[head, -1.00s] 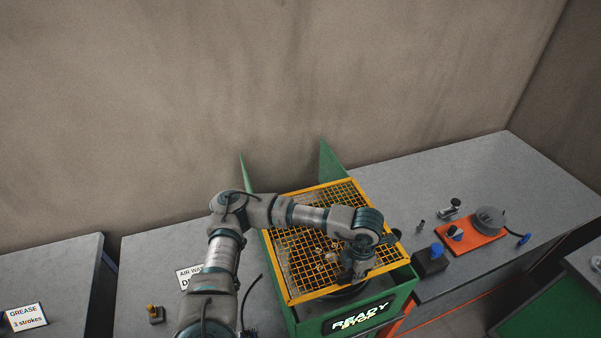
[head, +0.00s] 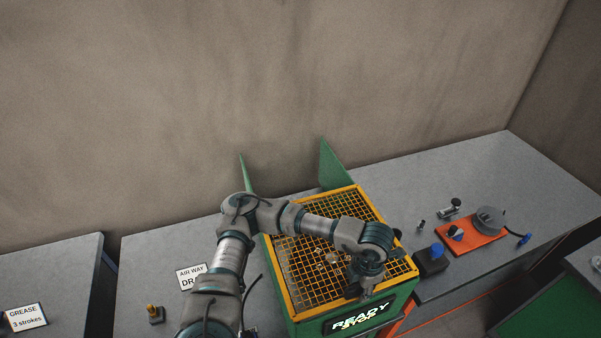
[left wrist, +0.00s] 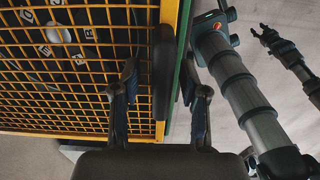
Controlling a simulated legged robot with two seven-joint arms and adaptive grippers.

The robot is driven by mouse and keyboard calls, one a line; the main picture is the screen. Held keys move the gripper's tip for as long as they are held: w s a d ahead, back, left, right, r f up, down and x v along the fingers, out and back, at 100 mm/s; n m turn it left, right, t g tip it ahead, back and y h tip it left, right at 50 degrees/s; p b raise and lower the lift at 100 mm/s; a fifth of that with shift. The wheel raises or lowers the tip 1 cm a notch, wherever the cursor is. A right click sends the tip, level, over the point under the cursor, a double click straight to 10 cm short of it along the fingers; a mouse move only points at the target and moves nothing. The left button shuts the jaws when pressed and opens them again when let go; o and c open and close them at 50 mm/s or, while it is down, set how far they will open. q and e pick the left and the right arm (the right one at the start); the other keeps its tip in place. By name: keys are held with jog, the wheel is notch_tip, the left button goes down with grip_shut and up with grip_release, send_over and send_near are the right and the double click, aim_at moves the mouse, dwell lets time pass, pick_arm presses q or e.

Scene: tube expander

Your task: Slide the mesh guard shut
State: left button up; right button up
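The mesh guard (head: 300,292), a yellow frame with wire mesh, lies over the top of the green machine (head: 312,325). In the left wrist view the guard's mesh (left wrist: 90,90) fills the left side, with a pale round part and lettered tiles behind it. A dark upright handle (left wrist: 163,75) stands along its yellow edge bar. My left gripper (head: 366,290) is over the guard's front right part. In the wrist view its fingers (left wrist: 160,85) are apart, one on each side of the handle, with gaps visible. My right gripper (left wrist: 266,38) appears small at upper right; its opening is unclear.
A dark box with a blue knob (head: 433,257) stands right of the machine. An orange plate (head: 474,240) carries a grey round part, with small metal fittings nearby. A sign (head: 190,278) and a yellow-topped switch (head: 156,314) are at left. The right bench's back is clear.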

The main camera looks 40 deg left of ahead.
pick_arm(q)
jog(key=shift+r, duration=0.15)
jog(key=shift+w+r+p, duration=0.1)
jog(key=shift+r+p, duration=0.85)
jog(key=shift+r, duration=1.1)
jog(key=shift+r+p, duration=0.6)
jog(key=shift+r, duration=0.85)
jog(key=shift+f, duration=0.1)
